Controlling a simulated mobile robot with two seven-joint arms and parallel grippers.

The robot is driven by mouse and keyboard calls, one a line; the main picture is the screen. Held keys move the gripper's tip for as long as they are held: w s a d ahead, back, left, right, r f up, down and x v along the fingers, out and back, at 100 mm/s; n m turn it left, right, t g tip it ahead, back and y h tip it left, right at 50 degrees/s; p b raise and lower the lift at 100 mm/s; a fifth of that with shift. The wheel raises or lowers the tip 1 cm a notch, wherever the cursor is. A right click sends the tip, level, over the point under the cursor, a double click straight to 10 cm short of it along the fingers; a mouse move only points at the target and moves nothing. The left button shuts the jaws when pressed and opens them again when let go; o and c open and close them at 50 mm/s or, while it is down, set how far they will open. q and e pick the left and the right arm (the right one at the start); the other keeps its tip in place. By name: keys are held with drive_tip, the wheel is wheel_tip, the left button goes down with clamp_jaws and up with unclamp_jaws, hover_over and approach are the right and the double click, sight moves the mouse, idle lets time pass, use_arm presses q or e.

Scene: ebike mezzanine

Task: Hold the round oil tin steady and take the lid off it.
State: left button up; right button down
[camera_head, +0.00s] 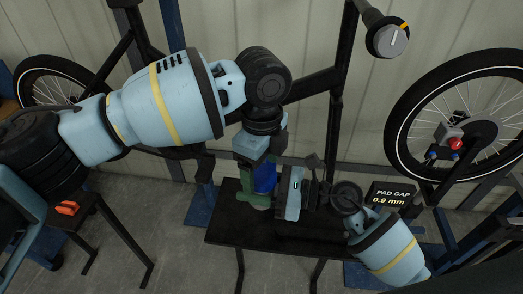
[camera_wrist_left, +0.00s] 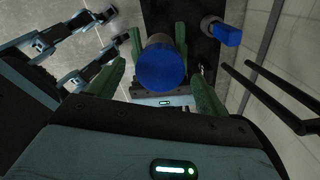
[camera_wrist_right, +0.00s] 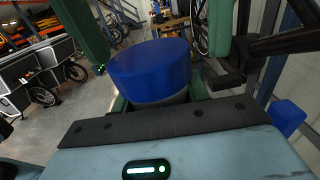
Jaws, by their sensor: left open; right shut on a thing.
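The round oil tin has a wide blue lid (camera_wrist_right: 150,70) on top and a grey body (camera_wrist_right: 176,98) below it. In the head view the lid (camera_head: 265,178) is partly hidden by my grippers. My right gripper (camera_wrist_right: 158,103) is shut on the tin's body from the side, below the lid. My left gripper (camera_wrist_left: 157,88) comes down from above and is open, with its green fingers on either side of the lid and gaps showing. The left wrist view looks down on the lid (camera_wrist_left: 162,70). The lid sits on the tin.
The tin is at a small dark table (camera_head: 225,232). Another blue object (camera_wrist_left: 225,33) is beside it; it also shows in the right wrist view (camera_wrist_right: 288,116). A display (camera_head: 393,196) reads "PAD GAP 0.9 mm". A bike wheel (camera_head: 470,120) and dark frame posts stand behind.

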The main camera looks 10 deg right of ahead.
use_arm(q)
drive_tip(key=shift+f, duration=0.75)
drive_tip(key=c, duration=1)
drive_tip(key=n, duration=0.4)
drive_tip(key=shift+s, duration=0.1)
drive_tip(key=n, duration=0.6)
drive_tip(key=o, duration=1.1)
drive_tip(key=shift+c, duration=0.2)
drive_tip(key=shift+r, duration=0.1)
